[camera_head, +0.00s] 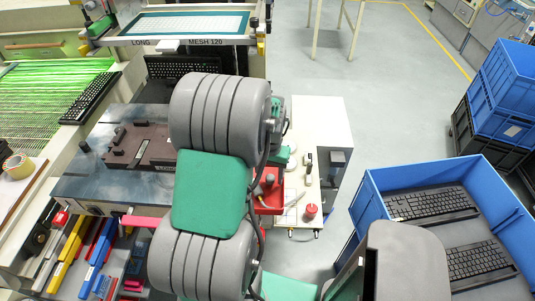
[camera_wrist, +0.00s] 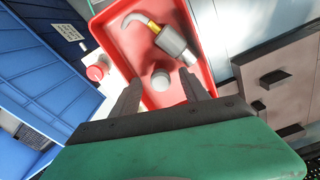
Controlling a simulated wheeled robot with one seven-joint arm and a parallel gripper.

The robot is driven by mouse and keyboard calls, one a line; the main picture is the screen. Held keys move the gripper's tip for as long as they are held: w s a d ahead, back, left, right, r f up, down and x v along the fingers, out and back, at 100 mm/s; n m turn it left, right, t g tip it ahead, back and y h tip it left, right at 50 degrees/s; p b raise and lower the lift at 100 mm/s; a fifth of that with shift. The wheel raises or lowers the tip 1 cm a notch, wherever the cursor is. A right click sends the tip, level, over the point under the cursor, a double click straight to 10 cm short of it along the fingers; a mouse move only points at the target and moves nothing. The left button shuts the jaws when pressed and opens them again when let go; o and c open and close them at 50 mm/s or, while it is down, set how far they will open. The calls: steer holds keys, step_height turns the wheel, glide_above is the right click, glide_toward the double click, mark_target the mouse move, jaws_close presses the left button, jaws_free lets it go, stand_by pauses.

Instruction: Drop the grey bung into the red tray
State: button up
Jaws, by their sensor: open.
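The red tray (camera_wrist: 124,52) fills the middle of the wrist view; in the head view part of it (camera_head: 268,209) shows beside my arm. The grey bung (camera_wrist: 161,78) is a short round piece with a pale top, seen inside the tray's outline near its lower end. My gripper (camera_wrist: 161,80) is open, its two dark fingers apart over the tray, one on each side of the bung in the picture. A gap shows between the bung and both fingers. My arm hides the gripper in the head view.
A grey fitting with a yellow band and curved spout (camera_wrist: 172,40) lies in the tray. A red knob (camera_head: 311,211) stands on the white bench right of the tray. A blue crate (camera_head: 375,205) holds keyboards at right. A dark fixture (camera_head: 140,147) lies left.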

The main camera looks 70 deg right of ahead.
mark_target(269, 178)
step_height(269, 178, up, 8)
steer(key=shift+f+b, duration=0.1)
steer(key=shift+b, duration=0.55)
